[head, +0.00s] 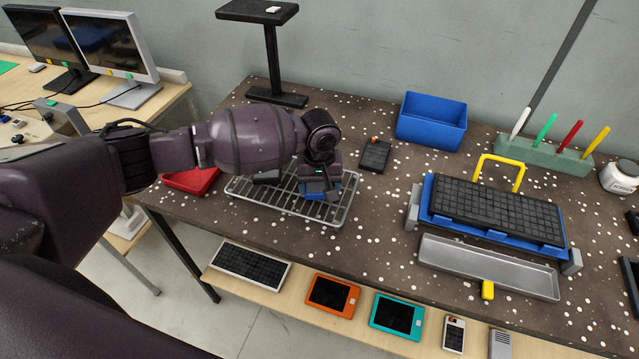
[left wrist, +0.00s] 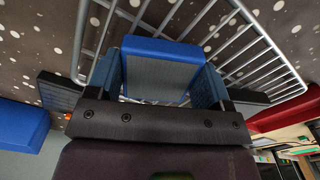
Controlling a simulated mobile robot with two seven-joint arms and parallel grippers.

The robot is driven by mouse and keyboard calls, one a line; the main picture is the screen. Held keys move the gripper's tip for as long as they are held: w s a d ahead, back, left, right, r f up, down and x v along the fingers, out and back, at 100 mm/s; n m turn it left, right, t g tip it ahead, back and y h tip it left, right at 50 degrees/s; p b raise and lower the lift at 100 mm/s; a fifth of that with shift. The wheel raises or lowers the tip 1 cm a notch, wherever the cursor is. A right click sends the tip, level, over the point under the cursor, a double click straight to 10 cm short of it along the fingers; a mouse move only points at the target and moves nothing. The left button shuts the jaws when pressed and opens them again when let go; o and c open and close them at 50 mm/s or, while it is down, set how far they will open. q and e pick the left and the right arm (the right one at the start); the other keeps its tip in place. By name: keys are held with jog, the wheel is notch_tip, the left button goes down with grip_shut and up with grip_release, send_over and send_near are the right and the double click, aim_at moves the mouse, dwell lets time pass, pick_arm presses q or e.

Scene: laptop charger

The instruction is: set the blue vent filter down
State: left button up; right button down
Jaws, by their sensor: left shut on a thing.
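The blue vent filter (left wrist: 160,52) is a small block with a blue edge and a grey face, held between the two fingers in the left wrist view. In the head view only a bit of the blue filter (head: 314,196) shows under my left gripper (head: 322,186). My left gripper, also in the left wrist view (left wrist: 172,92), is shut on it. It is over the right part of the wire rack (head: 262,199). I cannot tell whether the filter touches the rack's bars. My right gripper is not in view.
A red tray (head: 191,181) lies left of the rack. A small black device (head: 375,155) and a blue bin (head: 432,121) stand behind it to the right. A blue-framed keyboard-like unit (head: 497,212) and a metal tray (head: 488,267) are farther right. Speckled tabletop is clear between.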

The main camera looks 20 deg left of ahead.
aim_at(320, 186)
pick_arm(q)
jog(key=o, duration=0.9)
jog(key=shift+f, duration=0.1)
jog(key=shift+r, duration=0.55)
notch_tip(320, 186, up, 11)
jog(key=p, duration=0.1)
jog(key=shift+p, duration=0.4)
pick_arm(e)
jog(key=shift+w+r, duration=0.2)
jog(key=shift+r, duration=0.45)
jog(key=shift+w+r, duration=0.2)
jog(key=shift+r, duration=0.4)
pick_arm(q)
jog(key=shift+r, duration=0.1)
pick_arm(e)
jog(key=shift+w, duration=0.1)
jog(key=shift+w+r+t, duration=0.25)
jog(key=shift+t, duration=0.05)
